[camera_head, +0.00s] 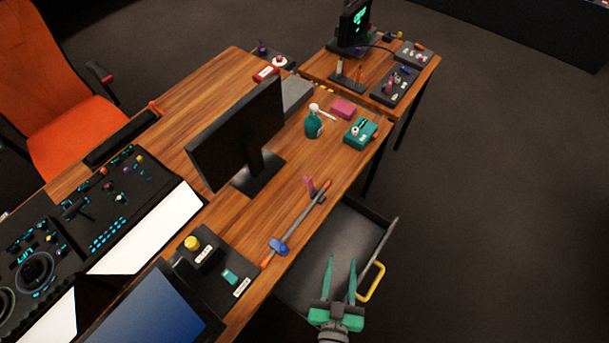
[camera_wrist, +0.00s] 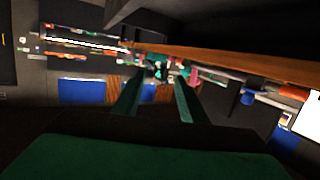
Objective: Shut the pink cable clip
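The pink cable clip (camera_head: 309,186) is small in the head view, at the desk's right edge beside a grey bar with orange ends (camera_head: 304,217). Its pink part stands up from the bar, as if open; its hinge is too small to make out. A pink piece also shows in the wrist view (camera_wrist: 193,76), beyond my right finger. A blue clip (camera_head: 279,247) sits lower on the same bar. My gripper (camera_head: 342,261) is open and empty, its green fingers apart. It is in front of the desk, over the open drawer, well short of the pink clip.
The open drawer (camera_head: 374,222) with a yellow handle (camera_head: 371,282) juts out below the desk edge. A monitor (camera_head: 238,135), a green spray bottle (camera_head: 313,124) and a teal box (camera_head: 361,133) stand on the desk. The floor to the right is clear.

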